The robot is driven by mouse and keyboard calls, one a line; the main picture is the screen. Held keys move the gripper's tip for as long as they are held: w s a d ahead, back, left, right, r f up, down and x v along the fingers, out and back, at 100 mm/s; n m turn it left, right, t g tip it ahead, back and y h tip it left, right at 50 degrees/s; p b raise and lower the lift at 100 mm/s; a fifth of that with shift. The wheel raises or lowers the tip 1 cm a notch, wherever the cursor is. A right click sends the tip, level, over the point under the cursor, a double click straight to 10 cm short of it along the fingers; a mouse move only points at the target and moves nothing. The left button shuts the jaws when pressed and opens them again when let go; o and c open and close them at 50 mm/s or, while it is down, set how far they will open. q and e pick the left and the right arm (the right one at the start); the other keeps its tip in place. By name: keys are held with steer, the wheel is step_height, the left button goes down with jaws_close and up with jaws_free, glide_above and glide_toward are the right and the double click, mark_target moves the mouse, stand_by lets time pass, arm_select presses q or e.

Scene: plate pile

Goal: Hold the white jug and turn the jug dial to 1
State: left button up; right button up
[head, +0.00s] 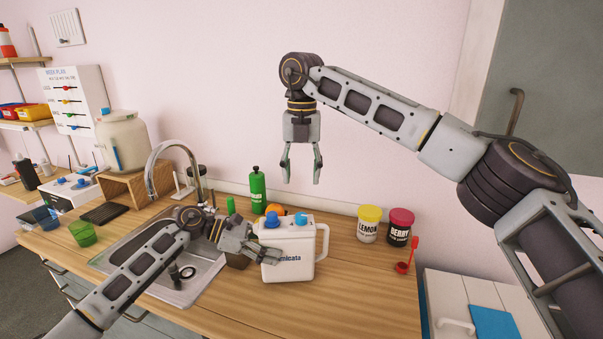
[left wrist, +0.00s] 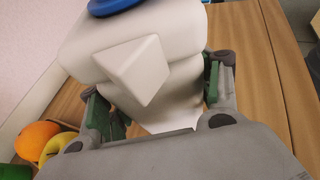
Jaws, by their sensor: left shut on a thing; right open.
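The white jug (head: 303,262) stands on the wooden counter, just right of the sink. It has dark lettering on its front, a handle on its right side and blue parts on top. The blue dial (head: 300,219) is on top toward the right, and a blue cap (head: 271,220) is at the left. My left gripper (head: 262,252) is shut on the jug's left side. In the left wrist view the fingers press both sides of the jug (left wrist: 140,70). My right gripper (head: 302,178) is open and empty, pointing down above the jug. The dial's setting is too small to read.
A green bottle (head: 257,190) and an orange (head: 275,209) stand behind the jug. Yellow-lidded (head: 369,225) and red-lidded (head: 400,227) jars stand to its right, near a red scoop (head: 404,267). The sink (head: 165,270) lies left. The counter front is clear.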

mark_target(269, 213)
arm_select(q)
steer(key=o, duration=1.5)
steer(key=shift+c, duration=0.2)
steer(key=shift+r, duration=0.1)
steer(key=shift+r, duration=4.9)
steer(key=shift+r, duration=0.15)
step_height(269, 213, up, 9)
steer(key=p, duration=0.9)
steer(key=shift+r+p, duration=0.4)
steer(key=shift+p, duration=0.15)
